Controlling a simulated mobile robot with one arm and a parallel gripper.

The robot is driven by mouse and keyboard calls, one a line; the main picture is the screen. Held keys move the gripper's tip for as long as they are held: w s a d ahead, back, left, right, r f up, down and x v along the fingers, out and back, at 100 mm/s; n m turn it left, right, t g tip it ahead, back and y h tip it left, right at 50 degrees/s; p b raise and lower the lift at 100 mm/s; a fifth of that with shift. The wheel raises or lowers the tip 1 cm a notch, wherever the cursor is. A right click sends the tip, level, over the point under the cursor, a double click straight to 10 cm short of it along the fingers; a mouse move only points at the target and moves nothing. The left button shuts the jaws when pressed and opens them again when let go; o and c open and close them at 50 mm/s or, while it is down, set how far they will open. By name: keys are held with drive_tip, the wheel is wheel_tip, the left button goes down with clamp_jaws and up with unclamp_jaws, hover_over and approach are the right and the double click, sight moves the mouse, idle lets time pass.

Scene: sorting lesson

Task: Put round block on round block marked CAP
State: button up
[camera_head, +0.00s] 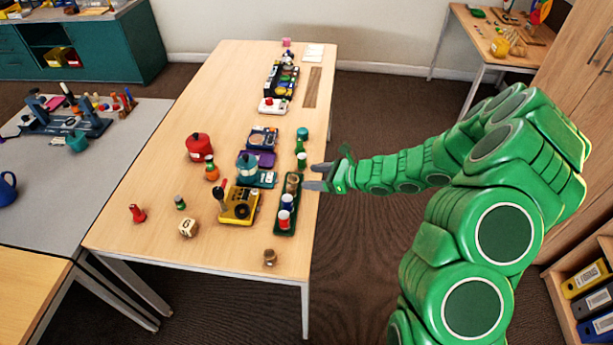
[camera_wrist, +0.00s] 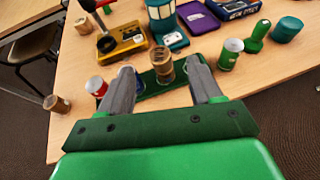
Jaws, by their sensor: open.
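My gripper (camera_head: 316,176) is open and empty, just right of the green tray (camera_head: 278,226) at the table's right edge. In the wrist view its fingers (camera_wrist: 160,66) spread to both sides of a brown round block (camera_wrist: 163,66), apart from it. That block stands upright in the tray and also shows in the head view (camera_head: 292,184). A blue-and-white round block (camera_head: 287,201) and a red-and-white round block (camera_head: 284,219) stand nearer in the tray. Another brown round block (camera_head: 270,257) stands alone near the table's front edge, also in the wrist view (camera_wrist: 56,103). I cannot read CAP on any block.
A yellow device with a lever (camera_head: 240,205) and a teal lantern (camera_head: 248,168) stand left of the tray. A green round block (camera_head: 301,160) and a teal cylinder (camera_head: 303,133) stand beyond it. The table around the lone brown block is clear.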

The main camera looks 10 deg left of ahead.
drive_tip(key=shift+v, duration=0.8)
drive_tip(key=s+a+r+n+g+h, duration=0.25)
drive_tip(key=s+r+n+g, duration=0.35)
drive_tip(key=s+r+n, duration=1)
drive_tip(key=s+d+r+n+h, duration=0.2)
drive_tip(key=s+d+r+h, duration=0.2)
drive_tip(key=s+d, duration=0.7)
drive_tip(key=s+d+r+n+t+h, duration=0.1)
drive_tip(key=s+d+r+h, duration=0.3)
drive_tip(key=s+d, duration=0.7)
drive_tip(key=n+h, duration=0.1)
drive_tip(key=h, duration=0.1)
drive_tip(key=shift+s+n+h, duration=0.35)
drive_tip(key=shift+s+n, duration=0.05)
